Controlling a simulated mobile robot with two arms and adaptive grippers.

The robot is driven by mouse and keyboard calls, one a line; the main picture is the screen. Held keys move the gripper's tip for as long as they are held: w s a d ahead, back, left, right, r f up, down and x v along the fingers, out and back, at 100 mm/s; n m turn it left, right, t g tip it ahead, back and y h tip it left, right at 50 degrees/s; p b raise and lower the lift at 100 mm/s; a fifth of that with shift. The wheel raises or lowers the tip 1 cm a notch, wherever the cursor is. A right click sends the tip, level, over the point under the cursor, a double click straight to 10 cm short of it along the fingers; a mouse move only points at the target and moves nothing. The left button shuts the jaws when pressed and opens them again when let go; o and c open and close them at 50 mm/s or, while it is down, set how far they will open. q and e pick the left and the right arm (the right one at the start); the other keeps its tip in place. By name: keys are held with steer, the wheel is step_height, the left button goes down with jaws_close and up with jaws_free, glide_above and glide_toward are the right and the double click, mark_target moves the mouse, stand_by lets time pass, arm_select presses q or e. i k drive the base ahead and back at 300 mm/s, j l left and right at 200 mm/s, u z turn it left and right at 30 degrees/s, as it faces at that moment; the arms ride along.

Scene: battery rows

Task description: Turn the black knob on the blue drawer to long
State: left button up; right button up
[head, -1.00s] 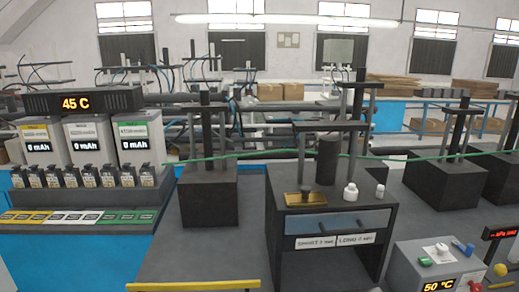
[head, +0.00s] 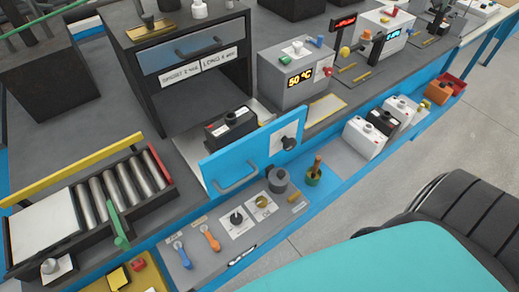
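The blue drawer (head: 222,168) is pulled out from under the dark cabinet, its blue front facing the near side with a grey handle at its left. The black knob (head: 288,143) sits on a white plate at the right part of that front. Its pointer direction is too small to read. A black battery-like block (head: 231,128) stands in the open drawer. The labels SHORT (head: 181,79) and LONG (head: 218,63) are on the cabinet above. Neither gripper is in view.
A grey 50 °C box (head: 297,75) stands right of the drawer. A panel with switches and another black knob (head: 236,218) lies in front. White blocks (head: 365,138) and a wood-handled tool (head: 315,170) sit to the right. A roller conveyor (head: 105,195) is at left.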

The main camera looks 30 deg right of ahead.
mark_target(290, 144)
steer(key=z, duration=1.3)
steer(key=l+u, duration=0.25)
steer(key=u, duration=0.15)
steer(key=i+l+u, duration=0.1)
steer(key=l+u, duration=0.55)
steer(key=u, duration=0.15)
